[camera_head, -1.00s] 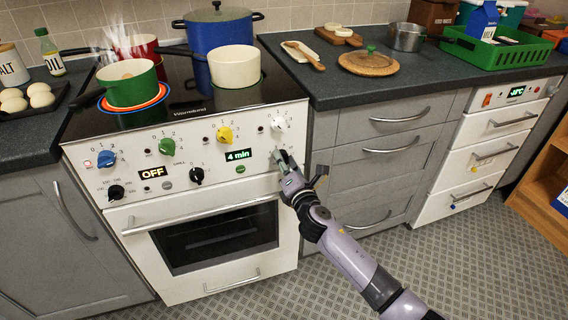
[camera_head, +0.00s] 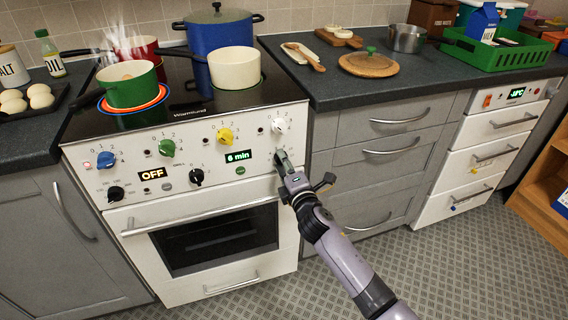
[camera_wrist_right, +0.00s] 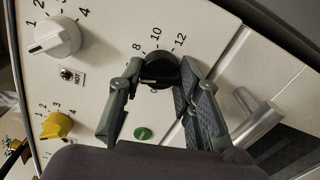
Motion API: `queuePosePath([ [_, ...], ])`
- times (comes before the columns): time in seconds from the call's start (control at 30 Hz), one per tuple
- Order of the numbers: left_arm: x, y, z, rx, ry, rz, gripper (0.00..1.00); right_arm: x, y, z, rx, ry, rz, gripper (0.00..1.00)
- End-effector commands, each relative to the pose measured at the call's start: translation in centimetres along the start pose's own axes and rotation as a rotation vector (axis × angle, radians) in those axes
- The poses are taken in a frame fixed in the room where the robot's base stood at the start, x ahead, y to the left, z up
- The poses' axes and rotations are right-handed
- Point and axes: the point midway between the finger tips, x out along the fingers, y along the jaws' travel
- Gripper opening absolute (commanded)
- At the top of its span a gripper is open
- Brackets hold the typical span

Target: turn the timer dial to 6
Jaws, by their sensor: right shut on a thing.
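The timer dial (camera_wrist_right: 160,70) is a black knob on the white stove front, with numbers such as 8, 10 and 12 around it in the right wrist view. My right gripper (camera_wrist_right: 155,85) has a finger on each side of the dial and is shut on it. In the head view, my right gripper (camera_head: 283,160) covers the dial. The timer display (camera_head: 238,156) just left of it reads "6 min". My left gripper is not in view.
Blue, green, yellow and white knobs line the panel; the white knob (camera_head: 279,126) is just above my gripper. The oven handle (camera_head: 200,216) runs below. A green pot (camera_head: 131,86) stands on a glowing burner. A steaming red pot (camera_head: 137,47) is behind it.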

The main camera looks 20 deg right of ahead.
Motion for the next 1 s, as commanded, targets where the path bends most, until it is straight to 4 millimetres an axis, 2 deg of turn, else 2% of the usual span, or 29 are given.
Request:
queuePosePath([
  [0.27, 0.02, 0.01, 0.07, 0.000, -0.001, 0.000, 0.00, 0.02, 0.00, 0.14, -0.001, -0.003, 0.000, 0.04],
  [0.3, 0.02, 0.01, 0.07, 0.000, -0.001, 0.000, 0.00, 0.02, 0.00, 0.14, -0.001, -0.003, -0.001, 0.34],
  [0.57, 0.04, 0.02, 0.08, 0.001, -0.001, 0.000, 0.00, 0.01, -0.01, 0.07, -0.001, -0.001, 0.000, 0.51],
  [0.87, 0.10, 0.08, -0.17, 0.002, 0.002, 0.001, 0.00, -0.04, -0.02, 0.02, -0.001, 0.000, 0.000, 0.52],
  [1.0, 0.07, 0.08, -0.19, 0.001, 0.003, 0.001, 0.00, -0.87, -0.08, 0.01, -0.002, 0.000, 0.000, 0.52],
])
